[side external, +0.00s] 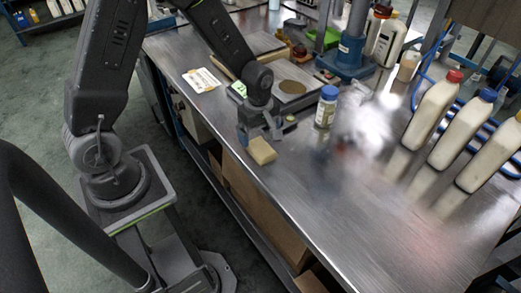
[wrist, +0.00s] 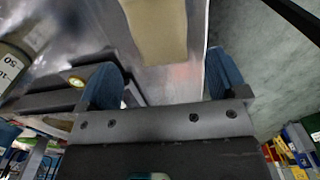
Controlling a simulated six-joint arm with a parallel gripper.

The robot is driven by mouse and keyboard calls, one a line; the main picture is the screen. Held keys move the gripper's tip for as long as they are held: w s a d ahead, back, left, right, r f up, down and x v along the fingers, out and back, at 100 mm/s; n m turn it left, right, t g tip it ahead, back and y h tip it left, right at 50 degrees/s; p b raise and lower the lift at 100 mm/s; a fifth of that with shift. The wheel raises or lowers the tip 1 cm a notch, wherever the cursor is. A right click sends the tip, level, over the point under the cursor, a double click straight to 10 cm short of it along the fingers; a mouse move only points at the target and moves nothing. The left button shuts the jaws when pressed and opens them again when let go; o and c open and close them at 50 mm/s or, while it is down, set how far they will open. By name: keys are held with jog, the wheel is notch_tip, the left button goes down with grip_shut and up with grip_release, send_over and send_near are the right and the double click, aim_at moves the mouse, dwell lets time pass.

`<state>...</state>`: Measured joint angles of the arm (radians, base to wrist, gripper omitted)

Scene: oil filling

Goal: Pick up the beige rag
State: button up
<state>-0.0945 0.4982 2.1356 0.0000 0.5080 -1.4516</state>
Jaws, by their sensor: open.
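The beige rag (side external: 262,151) lies near the front edge of the metal table in the side view. It also shows at the top of the wrist view (wrist: 155,28), cut off by the picture's edge. My gripper (side external: 262,134) is just behind the rag and low over the table. In the wrist view my gripper (wrist: 164,72) is open, with its two blue fingers spread wide and nothing between them. The rag lies beyond the fingertips, roughly in line with the gap. I cannot tell whether the fingers touch the table.
A blue-capped bottle (side external: 326,108) stands right of my gripper. A scale-like device (side external: 290,88) is behind it, and a card (side external: 201,80) lies to the left. Several large cream bottles (side external: 433,110) stand at the right. The front right of the metal table (side external: 370,215) is clear.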

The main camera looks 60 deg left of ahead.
aim_at(259, 146)
jog(key=shift+f, duration=2.65)
jog(key=c, duration=1)
